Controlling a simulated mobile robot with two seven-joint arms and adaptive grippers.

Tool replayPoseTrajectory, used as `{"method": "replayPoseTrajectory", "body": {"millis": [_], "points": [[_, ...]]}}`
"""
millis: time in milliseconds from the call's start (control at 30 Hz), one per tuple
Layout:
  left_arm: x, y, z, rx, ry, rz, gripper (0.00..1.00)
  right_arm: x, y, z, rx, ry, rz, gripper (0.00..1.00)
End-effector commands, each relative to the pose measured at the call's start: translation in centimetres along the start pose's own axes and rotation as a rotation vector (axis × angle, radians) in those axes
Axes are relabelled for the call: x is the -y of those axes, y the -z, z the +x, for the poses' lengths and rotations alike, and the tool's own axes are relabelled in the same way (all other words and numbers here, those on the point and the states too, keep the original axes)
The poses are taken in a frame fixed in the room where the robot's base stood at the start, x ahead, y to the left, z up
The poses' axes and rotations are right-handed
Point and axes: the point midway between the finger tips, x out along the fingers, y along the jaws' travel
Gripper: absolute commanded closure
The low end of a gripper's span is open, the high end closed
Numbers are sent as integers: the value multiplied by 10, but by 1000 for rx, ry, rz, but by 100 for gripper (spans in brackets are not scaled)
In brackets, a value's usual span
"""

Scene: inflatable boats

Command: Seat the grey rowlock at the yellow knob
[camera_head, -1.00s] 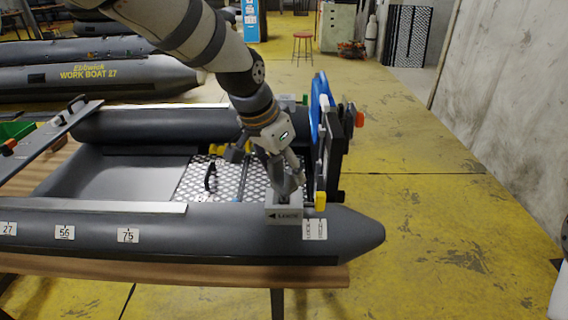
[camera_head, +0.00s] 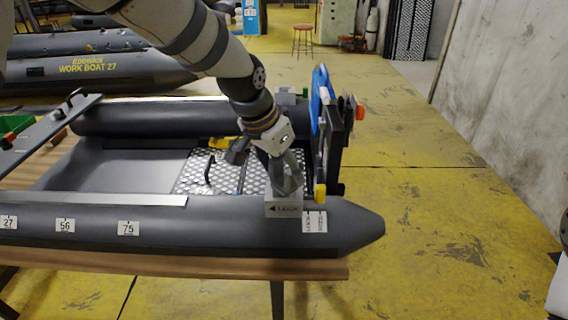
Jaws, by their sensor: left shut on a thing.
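A yellow knob (camera_head: 320,192) stands just right of the block, by the near end of the stern board. My right gripper is not in view.
The dark stern board with a blue part (camera_head: 320,95) rises close to the right of my gripper. A perforated metal floor (camera_head: 205,172) with a black handle lies left of it. The yellow floor at right is clear.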

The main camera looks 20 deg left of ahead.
Motion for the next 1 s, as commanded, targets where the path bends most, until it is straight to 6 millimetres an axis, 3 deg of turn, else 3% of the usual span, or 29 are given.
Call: {"method": "replayPoseTrajectory", "body": {"millis": [367, 400, 500, 833, 1000], "points": [[0, -1, 3, 0, 0, 0, 76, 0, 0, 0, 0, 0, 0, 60], [0, -1, 3, 0, 0, 0, 39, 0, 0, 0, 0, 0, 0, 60], [0, -1, 3, 0, 0, 0, 22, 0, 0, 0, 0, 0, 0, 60], [0, -1, -1, -1, 0, 0, 22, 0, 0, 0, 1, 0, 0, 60], [0, 0, -40, -6, 2, 0, 22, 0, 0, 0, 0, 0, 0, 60]]}}
